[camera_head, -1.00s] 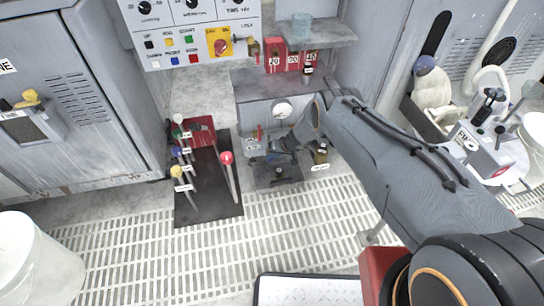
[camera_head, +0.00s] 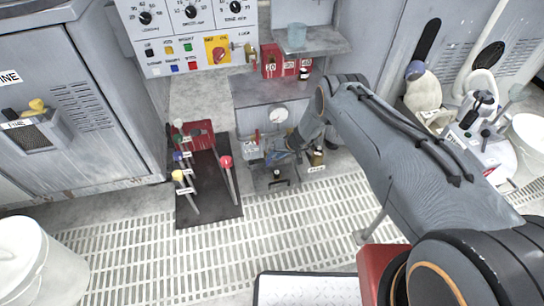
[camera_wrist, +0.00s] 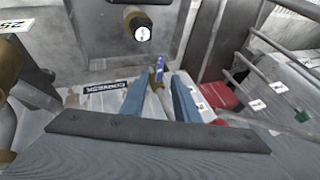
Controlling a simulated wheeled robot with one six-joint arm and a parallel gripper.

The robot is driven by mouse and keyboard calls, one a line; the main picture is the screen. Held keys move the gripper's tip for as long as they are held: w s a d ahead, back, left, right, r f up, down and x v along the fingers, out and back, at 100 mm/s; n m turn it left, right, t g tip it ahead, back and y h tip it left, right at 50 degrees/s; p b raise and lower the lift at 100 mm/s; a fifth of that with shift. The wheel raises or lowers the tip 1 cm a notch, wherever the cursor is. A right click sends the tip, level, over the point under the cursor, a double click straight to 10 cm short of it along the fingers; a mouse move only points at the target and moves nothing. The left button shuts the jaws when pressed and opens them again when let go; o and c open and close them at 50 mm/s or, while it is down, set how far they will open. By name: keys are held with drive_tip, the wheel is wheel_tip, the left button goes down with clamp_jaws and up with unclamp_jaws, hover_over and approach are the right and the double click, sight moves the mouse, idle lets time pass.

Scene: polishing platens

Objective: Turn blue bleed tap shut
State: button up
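The blue bleed tap (camera_wrist: 160,67) shows in the wrist view as a small, narrow blue handle on a brass-coloured stem, just beyond my fingertips. My gripper (camera_wrist: 163,85) has two blue fingers apart, with a gap between them. The tap lines up with this gap; I cannot tell whether either finger touches it. In the head view my gripper (camera_head: 281,156) is low in the recess below the shelf, small and partly covered by my own wrist. The blue tap cannot be made out there.
A pressure gauge (camera_head: 278,114) is on the recess wall, and it shows above the tap in the wrist view (camera_wrist: 142,33). A lever stand with coloured knobs (camera_head: 208,205) stands left of my gripper. A brass fitting (camera_head: 317,156) is close on the right.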

drive_tip(key=shift+v, duration=0.8)
